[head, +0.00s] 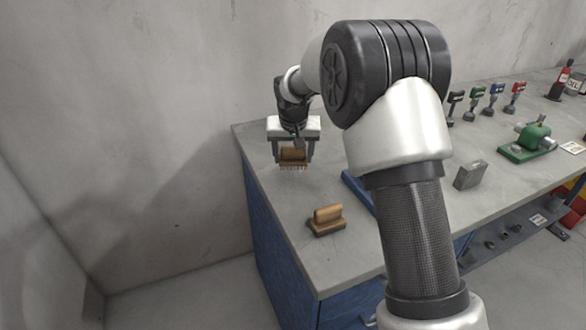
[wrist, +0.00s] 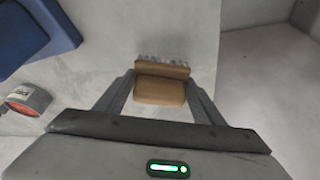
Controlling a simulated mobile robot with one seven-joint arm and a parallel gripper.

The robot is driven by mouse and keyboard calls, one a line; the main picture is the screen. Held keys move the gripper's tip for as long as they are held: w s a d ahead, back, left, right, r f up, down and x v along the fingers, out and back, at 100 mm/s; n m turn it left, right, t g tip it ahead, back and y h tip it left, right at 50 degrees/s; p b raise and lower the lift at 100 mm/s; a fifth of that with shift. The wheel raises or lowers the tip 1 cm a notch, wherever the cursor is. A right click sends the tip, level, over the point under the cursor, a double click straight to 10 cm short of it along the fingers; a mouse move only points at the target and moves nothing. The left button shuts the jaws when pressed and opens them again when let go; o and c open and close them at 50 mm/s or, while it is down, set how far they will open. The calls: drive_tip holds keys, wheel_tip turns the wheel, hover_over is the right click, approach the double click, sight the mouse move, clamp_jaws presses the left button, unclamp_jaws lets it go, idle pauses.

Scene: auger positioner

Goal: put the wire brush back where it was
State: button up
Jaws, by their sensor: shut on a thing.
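The wire brush (head: 293,157) is a wooden block with a raised wooden grip and pale bristles pointing down. My gripper (head: 293,150) is shut on its wooden grip, at the far left end of the grey bench. In the wrist view the brush (wrist: 162,88) sits between the two fingers, with the bristles along its far edge. The bristles are close to the bench top; I cannot tell whether they touch it.
A second wooden-handled block (head: 326,222) stands on the bench (head: 290,210) nearer the front left edge. A blue tray (head: 357,190) is partly behind my arm. A grey metal block (head: 470,175) and a green machine part (head: 533,140) stand farther right. A wall rises behind the bench.

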sight(293, 167)
drive_tip(key=shift+f, duration=1.9)
drive_tip(key=shift+f+b, duration=0.2)
drive_tip(key=shift+b, duration=0.15)
drive_tip(key=o, duration=1.1)
